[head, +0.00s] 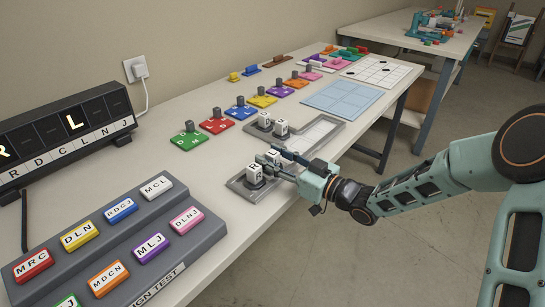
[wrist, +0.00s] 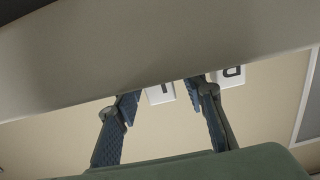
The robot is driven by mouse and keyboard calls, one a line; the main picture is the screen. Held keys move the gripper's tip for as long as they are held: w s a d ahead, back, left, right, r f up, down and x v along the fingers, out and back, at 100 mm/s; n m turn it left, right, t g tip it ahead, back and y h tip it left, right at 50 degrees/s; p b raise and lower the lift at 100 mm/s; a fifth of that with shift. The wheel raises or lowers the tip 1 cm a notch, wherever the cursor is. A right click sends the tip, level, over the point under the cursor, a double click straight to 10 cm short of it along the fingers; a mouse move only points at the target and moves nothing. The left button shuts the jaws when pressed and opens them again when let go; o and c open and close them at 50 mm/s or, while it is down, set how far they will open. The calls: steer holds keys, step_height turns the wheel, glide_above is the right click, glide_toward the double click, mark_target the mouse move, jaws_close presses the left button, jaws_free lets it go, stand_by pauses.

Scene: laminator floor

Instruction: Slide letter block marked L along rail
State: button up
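A grey rail tray (head: 238,186) lies near the table's front edge, with white letter blocks in it. One block marked R (head: 254,172) stands at its near end. A second white block (head: 273,157) stands just behind it, partly hidden by my gripper (head: 279,169). In the wrist view a white block (wrist: 160,93) with a mark like an upside-down L shows between my two blue fingers (wrist: 165,97). The fingers are apart, with a small gap seen on each side of that block. Another lettered block (wrist: 231,76) shows beyond the right finger.
Coloured tiles with knobs (head: 188,140) line the table behind. A dark display (head: 62,128) shows R and L lit. A grey button panel (head: 165,262) lies at the near left.

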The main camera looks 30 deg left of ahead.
steer(key=v, duration=1.2)
stand_by(0.4)
